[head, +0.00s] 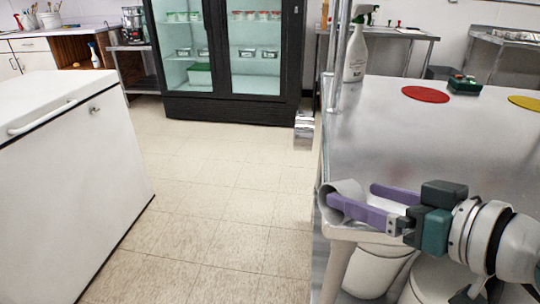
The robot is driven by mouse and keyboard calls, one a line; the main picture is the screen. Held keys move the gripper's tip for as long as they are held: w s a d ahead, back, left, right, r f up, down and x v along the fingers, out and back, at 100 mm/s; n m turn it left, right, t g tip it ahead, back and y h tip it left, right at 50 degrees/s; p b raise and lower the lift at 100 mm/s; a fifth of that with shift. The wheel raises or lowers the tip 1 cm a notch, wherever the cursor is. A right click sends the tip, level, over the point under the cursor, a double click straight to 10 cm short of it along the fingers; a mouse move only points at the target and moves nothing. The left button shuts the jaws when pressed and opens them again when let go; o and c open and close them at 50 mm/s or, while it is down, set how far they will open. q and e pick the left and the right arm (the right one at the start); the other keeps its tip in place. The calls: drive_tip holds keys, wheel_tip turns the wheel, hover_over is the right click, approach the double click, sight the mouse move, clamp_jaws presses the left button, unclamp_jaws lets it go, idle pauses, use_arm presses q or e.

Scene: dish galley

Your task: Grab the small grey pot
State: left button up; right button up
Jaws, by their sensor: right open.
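My right gripper (368,203) reaches in from the right at the near left corner of the metal table (420,145). Its two purple fingers are apart and point left. A small light-grey, rounded, open thing, which looks like the small grey pot (346,187), is at the fingertips by that corner. The fingers cover part of it, and I cannot tell whether they touch it. My left gripper is not in view.
A spray bottle (356,52), a red disc (425,94), a yellow disc (526,102) and a green box (464,86) are farther back on the table. A white chest (75,175) stands left. Open floor (225,190) lies between, before a glass-door fridge (228,108).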

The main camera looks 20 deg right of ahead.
sight(348, 188)
drive_tip(key=shift+r+b+x, duration=0.15)
drive_tip(key=shift+b+x, duration=0.15)
drive_tip(key=shift+x, duration=1.25)
drive_tip(key=shift+r+b+x, duration=0.15)
drive_tip(key=shift+b+x, duration=0.15)
drive_tip(key=shift+x, duration=1.25)
drive_tip(key=shift+w, duration=0.1)
clamp_jaws()
